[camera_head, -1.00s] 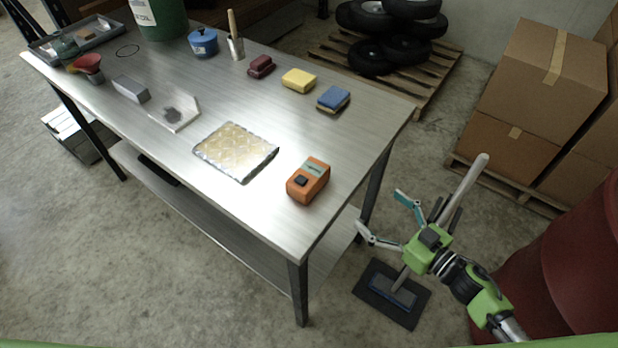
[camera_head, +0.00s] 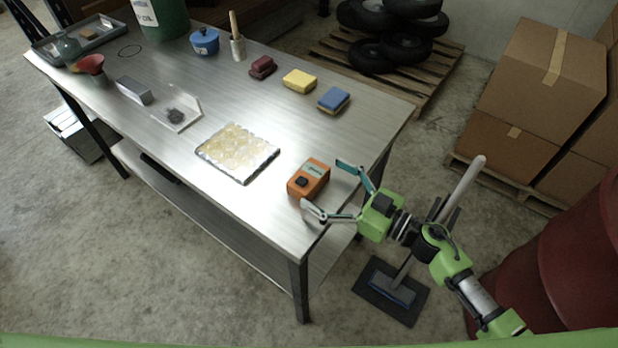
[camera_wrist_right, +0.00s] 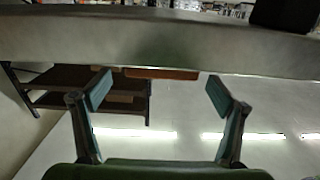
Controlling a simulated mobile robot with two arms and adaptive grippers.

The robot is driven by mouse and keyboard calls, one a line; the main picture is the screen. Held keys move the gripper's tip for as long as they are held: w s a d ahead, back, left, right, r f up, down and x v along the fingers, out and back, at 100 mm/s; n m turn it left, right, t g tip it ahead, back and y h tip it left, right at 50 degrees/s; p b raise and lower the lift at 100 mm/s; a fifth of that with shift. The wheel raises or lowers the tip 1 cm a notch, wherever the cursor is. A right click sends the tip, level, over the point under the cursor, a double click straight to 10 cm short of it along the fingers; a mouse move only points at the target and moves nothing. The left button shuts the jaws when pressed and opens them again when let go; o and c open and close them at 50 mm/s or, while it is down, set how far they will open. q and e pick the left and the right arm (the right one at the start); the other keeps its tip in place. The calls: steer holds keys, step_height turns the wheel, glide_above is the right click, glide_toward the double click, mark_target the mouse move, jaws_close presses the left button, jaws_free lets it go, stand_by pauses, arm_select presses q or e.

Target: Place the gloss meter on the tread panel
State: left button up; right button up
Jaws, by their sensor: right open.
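The gloss meter (camera_head: 312,172) is an orange block with a grey display and a black button. It lies near the front right corner of the metal table, right of the tread panel. The tread panel (camera_head: 237,152) is a flat, shiny square plate with a raised pattern and a yellowish sheen, bare on top. My right gripper (camera_head: 328,187) is open and empty at the table's edge, its fingers spread toward the meter's right side. My left gripper is out of view.
On the table (camera_head: 210,183) stand a yellow block (camera_head: 299,80), a blue block (camera_head: 334,99), a dark red block (camera_head: 262,67), a blue pot (camera_head: 204,42) and a clear plate (camera_head: 177,110). A broom-like tool (camera_head: 392,287) stands below my right arm. Bare tabletop surrounds the panel.

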mark_target(309, 174)
steer(key=x, duration=0.4)
steer(key=shift+a+f+p, duration=0.1)
steer(key=shift+a+p, duration=0.25)
steer(key=shift+a, duration=0.05)
steer(key=c, duration=1.5)
